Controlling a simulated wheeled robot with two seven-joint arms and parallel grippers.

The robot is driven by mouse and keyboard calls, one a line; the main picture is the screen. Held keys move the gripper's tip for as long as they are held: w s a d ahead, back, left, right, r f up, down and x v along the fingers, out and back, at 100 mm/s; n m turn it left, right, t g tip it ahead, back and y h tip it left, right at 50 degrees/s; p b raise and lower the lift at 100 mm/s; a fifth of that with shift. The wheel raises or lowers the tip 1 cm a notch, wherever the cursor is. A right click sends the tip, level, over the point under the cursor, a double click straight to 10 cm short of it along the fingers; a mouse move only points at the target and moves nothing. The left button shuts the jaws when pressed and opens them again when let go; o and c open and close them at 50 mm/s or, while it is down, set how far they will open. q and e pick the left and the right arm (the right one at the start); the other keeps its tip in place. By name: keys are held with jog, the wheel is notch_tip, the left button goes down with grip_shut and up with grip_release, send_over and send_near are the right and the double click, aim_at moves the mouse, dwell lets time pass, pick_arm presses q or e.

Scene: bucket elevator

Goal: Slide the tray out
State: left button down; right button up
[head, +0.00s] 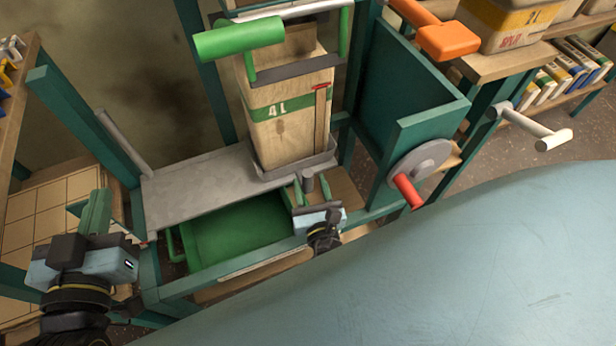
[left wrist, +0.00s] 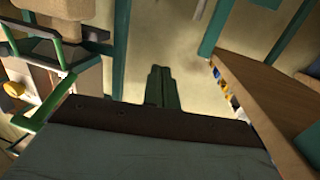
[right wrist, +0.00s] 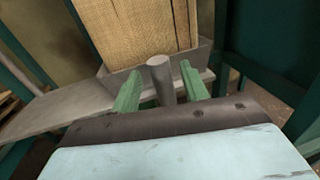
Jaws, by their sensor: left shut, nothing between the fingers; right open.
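A shallow grey tray (head: 295,172) holds the tall wooden 4L bucket (head: 285,115) at the end of a grey metal shelf (head: 200,185). A short grey peg handle (head: 308,181) stands at the tray's front; it also shows in the right wrist view (right wrist: 160,72). My right gripper (head: 303,192) is open, with its green fingers on either side of the peg; I cannot tell whether they touch it. My left gripper (head: 97,212) is shut and empty, left of the shelf. A green bin (head: 235,235) sits below the shelf.
A teal frame surrounds the shelf. At right are a grey wheel (head: 420,160) with a red handle (head: 407,191) and a white crank handle (head: 540,130). A green handle (head: 240,37) and an orange handle (head: 447,40) are above. Open space lies around my left gripper.

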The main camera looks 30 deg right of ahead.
aim_at(309, 181)
pick_arm(q)
jog(key=shift+d+r+t+h, duration=0.15)
jog(key=shift+r+t, duration=0.4)
jog(key=shift+r, duration=0.2)
jog(key=shift+d+r+t+h, duration=0.15)
jog(key=shift+r+t, duration=0.4)
jog(key=shift+r, duration=0.2)
pick_arm(e)
jog(key=shift+x, duration=1.55)
jog(key=shift+c, duration=0.5)
grip_shut()
